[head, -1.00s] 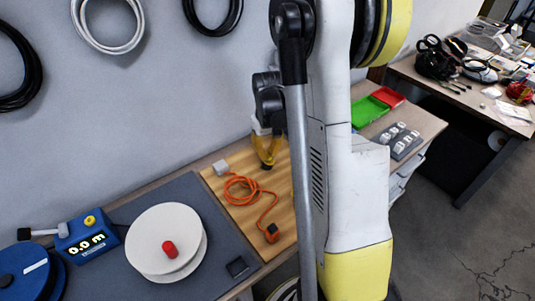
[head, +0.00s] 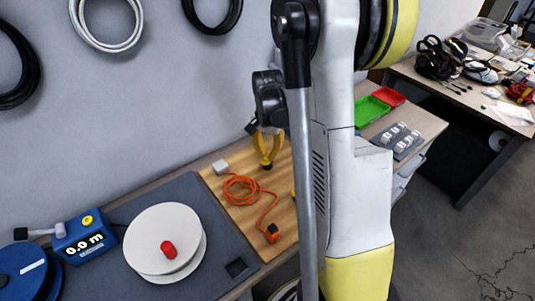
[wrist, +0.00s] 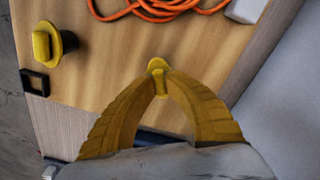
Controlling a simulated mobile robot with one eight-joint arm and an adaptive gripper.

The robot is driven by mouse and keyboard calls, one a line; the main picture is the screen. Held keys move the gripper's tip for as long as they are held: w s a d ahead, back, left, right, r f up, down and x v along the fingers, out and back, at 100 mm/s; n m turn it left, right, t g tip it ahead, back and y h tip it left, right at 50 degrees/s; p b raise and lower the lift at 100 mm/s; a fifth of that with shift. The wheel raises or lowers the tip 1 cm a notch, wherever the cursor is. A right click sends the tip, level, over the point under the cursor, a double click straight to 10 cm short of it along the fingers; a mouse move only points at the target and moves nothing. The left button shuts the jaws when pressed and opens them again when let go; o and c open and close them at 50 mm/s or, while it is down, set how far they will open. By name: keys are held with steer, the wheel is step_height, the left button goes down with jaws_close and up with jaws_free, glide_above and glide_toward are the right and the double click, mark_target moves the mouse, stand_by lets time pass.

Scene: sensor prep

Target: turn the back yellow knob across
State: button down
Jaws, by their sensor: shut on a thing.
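The back yellow knob (wrist: 157,65) is between my fingertips at the back of the wooden board (wrist: 110,60). My gripper (wrist: 160,88) is shut on it, one yellow finger on each side. The fingers hide part of the knob, and its exact angle is hard to read. In the head view my gripper (head: 267,164) points down at the back of the board, and the knob is mostly hidden there. A second yellow knob (wrist: 43,45) on a dark base stands apart, to the left in the wrist view. In the head view my arm almost covers it.
A coiled orange cable (head: 243,187) lies beside my gripper, with a light grey block (head: 221,167) near the wall. A white reel (head: 160,240) and blue meter (head: 84,236) stand to the left. Green (head: 370,111) and red (head: 388,97) trays are to the right.

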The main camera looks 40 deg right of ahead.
mark_target(267, 154)
steer(key=m, duration=0.5)
steer(key=shift+m, duration=0.3)
stand_by(0.5)
steer(key=c, duration=1.4)
jaws_free()
steer(key=shift+r, duration=0.1)
step_height(267, 154, up, 12)
steer(key=shift+f, duration=0.1)
steer(key=shift+a, duration=0.1)
